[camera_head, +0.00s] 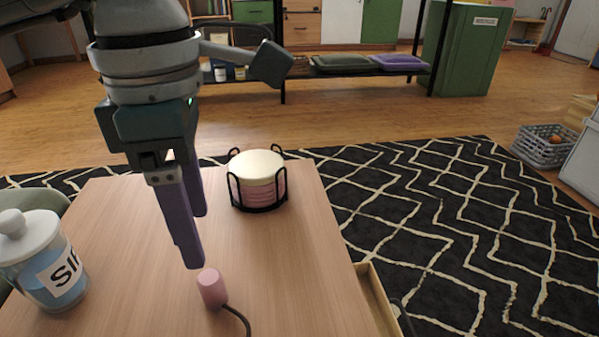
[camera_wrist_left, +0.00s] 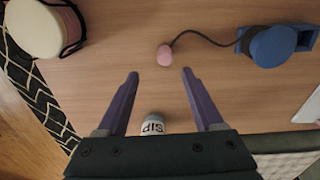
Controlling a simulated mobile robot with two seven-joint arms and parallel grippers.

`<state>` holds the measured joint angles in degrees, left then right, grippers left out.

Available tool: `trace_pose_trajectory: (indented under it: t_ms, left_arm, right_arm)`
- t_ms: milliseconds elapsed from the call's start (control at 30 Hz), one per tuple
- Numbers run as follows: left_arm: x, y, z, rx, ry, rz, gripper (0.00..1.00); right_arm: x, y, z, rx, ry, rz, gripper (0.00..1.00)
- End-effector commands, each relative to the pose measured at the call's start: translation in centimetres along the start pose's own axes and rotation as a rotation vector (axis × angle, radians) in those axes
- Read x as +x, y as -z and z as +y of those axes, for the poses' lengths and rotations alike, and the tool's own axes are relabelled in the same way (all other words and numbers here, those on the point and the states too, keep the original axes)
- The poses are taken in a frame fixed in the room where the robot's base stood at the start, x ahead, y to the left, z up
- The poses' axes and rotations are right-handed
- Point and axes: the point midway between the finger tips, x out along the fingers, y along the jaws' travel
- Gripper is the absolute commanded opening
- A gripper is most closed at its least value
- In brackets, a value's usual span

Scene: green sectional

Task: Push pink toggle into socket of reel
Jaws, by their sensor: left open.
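The pink toggle (camera_head: 212,288) stands on the wooden table with a dark cord running from it. In the left wrist view the toggle (camera_wrist_left: 164,55) lies just beyond and between my fingertips. The cord there leads to a blue reel (camera_wrist_left: 272,47) with a round face and a blue frame. The reel is out of the head view, and I cannot make out its socket. My left gripper (camera_head: 197,238) points down, its purple fingers apart and empty, above the table and near the toggle. My right gripper is not in view.
A black wire holder (camera_head: 260,207) with round cream and pink pieces stands toward the table's far edge. The table (camera_head: 130,235) is clear around the toggle.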

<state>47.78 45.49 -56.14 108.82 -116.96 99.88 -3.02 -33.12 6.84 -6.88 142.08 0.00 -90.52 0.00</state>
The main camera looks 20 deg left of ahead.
Motion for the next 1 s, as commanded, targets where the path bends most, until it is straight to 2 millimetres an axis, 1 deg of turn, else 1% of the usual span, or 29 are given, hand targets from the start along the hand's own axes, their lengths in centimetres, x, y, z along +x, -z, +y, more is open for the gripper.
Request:
trace_pose_trajectory:
  t_ms: [33, 100, 200, 367, 500, 600, 667, 867, 1000]
  left_arm:
    - [1.2, 0.0, -0.1, 0.001, 0.004, 0.000, 0.69]
    - [2.5, -0.1, -0.2, 0.002, 0.006, -0.001, 0.69]
    - [3.7, -0.1, -0.2, 0.003, 0.005, -0.002, 0.69]
    - [5.1, -0.1, -0.4, 0.004, 0.006, -0.005, 0.69]
    - [7.5, -0.1, -0.7, 0.004, 0.006, -0.006, 0.69]
    - [8.8, -0.1, -0.7, 0.002, 0.008, -0.005, 0.69]
    - [9.0, -0.1, -0.7, 0.002, 0.008, -0.005, 0.69]
    - [8.8, -0.1, -0.7, 0.002, 0.007, -0.006, 0.69]
    - [8.8, -0.1, -0.7, 0.002, 0.007, -0.006, 0.53]
  right_arm:
    - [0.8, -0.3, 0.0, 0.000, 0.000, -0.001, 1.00]
    - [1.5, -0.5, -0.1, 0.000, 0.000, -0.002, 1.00]
    - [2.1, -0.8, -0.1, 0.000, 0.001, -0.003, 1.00]
    - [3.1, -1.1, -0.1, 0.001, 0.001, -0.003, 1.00]
    - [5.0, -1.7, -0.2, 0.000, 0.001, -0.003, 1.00]
    - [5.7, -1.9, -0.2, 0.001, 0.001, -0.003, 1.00]
    - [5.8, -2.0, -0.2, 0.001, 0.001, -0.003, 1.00]
    - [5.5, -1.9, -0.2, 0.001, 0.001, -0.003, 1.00]
    - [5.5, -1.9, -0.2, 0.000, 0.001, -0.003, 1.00]
